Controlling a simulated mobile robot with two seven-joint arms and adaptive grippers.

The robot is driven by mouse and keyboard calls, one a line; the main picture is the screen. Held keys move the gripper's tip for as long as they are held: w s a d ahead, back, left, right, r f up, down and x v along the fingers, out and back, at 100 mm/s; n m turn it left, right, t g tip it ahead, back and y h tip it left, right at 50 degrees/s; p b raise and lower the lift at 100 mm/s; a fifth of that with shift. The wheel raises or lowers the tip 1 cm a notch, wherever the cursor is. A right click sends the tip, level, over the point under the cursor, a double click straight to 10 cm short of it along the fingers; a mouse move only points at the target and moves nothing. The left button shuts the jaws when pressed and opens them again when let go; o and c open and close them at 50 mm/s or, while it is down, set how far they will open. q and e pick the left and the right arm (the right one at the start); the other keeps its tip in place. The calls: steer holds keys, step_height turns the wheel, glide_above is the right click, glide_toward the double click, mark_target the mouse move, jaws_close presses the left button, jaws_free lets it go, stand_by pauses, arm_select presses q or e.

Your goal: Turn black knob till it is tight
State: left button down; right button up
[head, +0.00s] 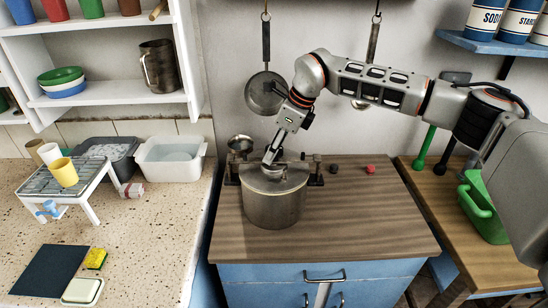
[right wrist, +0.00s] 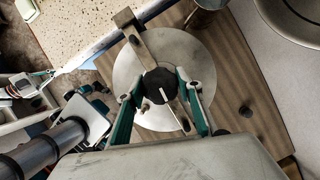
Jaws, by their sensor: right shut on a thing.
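The black knob (right wrist: 160,86) sits at the middle of the metal pot's lid and carries a white pointer line. In the head view my gripper hides it. The lidded pot (head: 273,207) stands upright on the wooden counter top, with a metal bar (right wrist: 137,37) across its lid. My right gripper (head: 271,157) reaches down onto the lid. In the right wrist view its teal fingers (right wrist: 160,100) are shut on the knob, one at each side. Teal-tipped parts that look like my left gripper (right wrist: 45,82) show small at the left edge; their opening is unclear.
A dark knob (head: 333,168) and a red knob (head: 370,168) lie right of the pot. Clamp posts (head: 316,174) flank it. A pan (head: 266,93) hangs behind. A green container (head: 482,207) is at the right. The counter's front is clear.

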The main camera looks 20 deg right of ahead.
steer(key=m+h+b, duration=0.1)
steer(key=m, duration=0.1)
steer(key=shift+m+t, duration=0.3)
steer(key=m+b, duration=0.2)
steer(key=m, duration=0.1)
steer(key=shift+f+t+h, duration=0.1)
steer(key=shift+t+h, duration=0.2)
steer(key=shift+h, duration=0.1)
steer(key=shift+m+h, duration=0.4)
steer(key=shift+m, duration=0.5)
steer(key=m+h+b, duration=0.1)
steer(key=m, duration=0.2)
steer(key=shift+m+t, duration=0.3)
steer(key=shift+m+h, duration=0.5)
steer(key=shift+m, duration=0.5)
steer(key=o, duration=0.9)
